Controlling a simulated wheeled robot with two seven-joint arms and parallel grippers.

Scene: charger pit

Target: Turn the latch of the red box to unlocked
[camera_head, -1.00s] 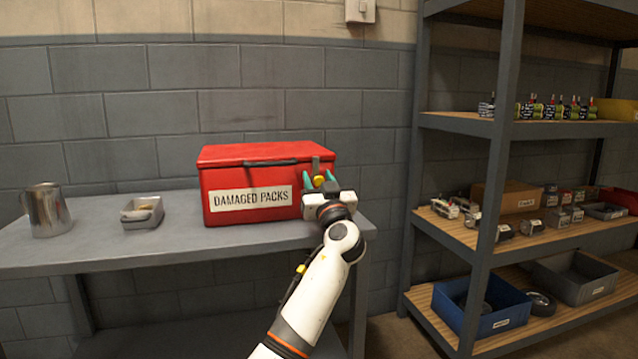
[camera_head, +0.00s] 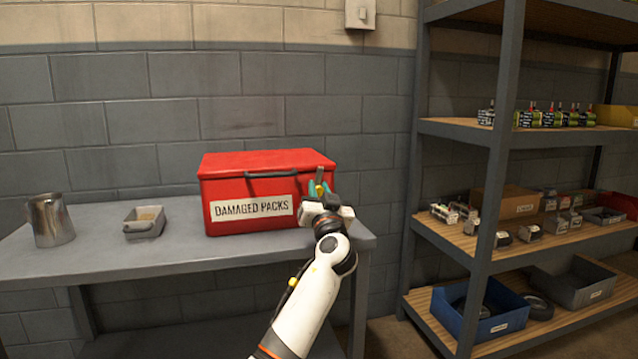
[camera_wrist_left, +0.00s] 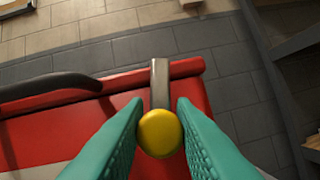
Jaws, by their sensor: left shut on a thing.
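The red box (camera_head: 222,195), labelled DAMAGED PACKS, stands on the grey table with its lid down. Its latch is a grey metal strip with a yellow knob on the front right. In the left wrist view the strip (camera_wrist_left: 160,82) runs up over the lid edge, and the yellow knob (camera_wrist_left: 160,133) sits between the green fingertips. My left gripper (camera_head: 318,190) is at the front right of the box, shut on the knob. In the head view the gripper partly hides the latch. My right gripper is not in view.
A metal mug (camera_head: 48,220) and a small grey tray (camera_head: 145,222) stand on the table (camera_head: 100,262) to the left. A shelf rack (camera_head: 490,180) with battery packs and bins stands on the right. The table between tray and box is clear.

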